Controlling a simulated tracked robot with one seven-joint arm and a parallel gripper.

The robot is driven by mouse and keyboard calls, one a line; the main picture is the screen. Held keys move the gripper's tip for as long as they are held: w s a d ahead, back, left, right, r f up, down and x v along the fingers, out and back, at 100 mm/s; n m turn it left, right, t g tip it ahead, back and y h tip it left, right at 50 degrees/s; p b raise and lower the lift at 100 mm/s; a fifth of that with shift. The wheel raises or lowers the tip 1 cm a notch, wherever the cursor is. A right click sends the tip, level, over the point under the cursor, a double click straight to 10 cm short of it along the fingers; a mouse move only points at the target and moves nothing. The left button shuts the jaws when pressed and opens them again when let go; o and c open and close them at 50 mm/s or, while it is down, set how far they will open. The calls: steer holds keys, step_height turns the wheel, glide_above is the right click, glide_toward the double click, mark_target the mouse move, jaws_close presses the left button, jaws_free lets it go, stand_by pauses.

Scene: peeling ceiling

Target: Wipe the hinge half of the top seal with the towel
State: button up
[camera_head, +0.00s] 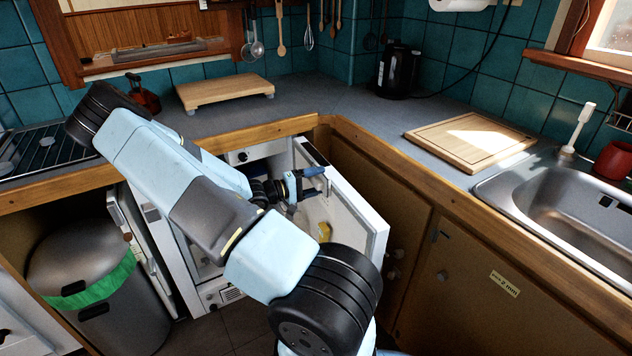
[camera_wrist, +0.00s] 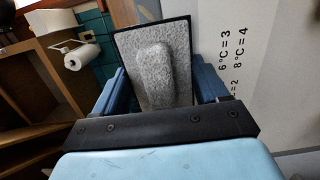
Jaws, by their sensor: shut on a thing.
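My gripper (camera_head: 314,182) is at the upper inner side of the open white fridge door (camera_head: 372,232), near its hinge end. I cannot make out the towel in the head view. The top seal is too small and partly covered to tell apart, and whether the towel touches it cannot be told.
The fridge stands under the wooden counter edge (camera_head: 350,128), close above my gripper. A cupboard (camera_head: 470,290) is right of the door, and a steel bin (camera_head: 125,300) left of the fridge. A white panel with printed text (camera_wrist: 235,60) is close on the right.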

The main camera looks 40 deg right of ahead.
steer(key=shift+v, duration=3.45)
steer(key=shift+s+a, duration=0.1)
steer(key=shift+a, duration=0.05)
steer(key=v, duration=1.1)
steer(key=shift+a, duration=0.45)
steer(key=shift+s, duration=0.1)
steer(key=s+f+m+y, duration=0.5)
steer(key=m+y, duration=0.5)
steer(key=y, duration=0.5)
steer(key=w+d+r+m+t+y, duration=0.2)
steer(key=w+r+m+t, duration=0.2)
steer(key=r+m+t, duration=0.2)
steer(key=shift+w+d+r+m+t, duration=0.2)
steer(key=shift+d+r+m+t, duration=0.1)
steer(key=shift+r, duration=0.55)
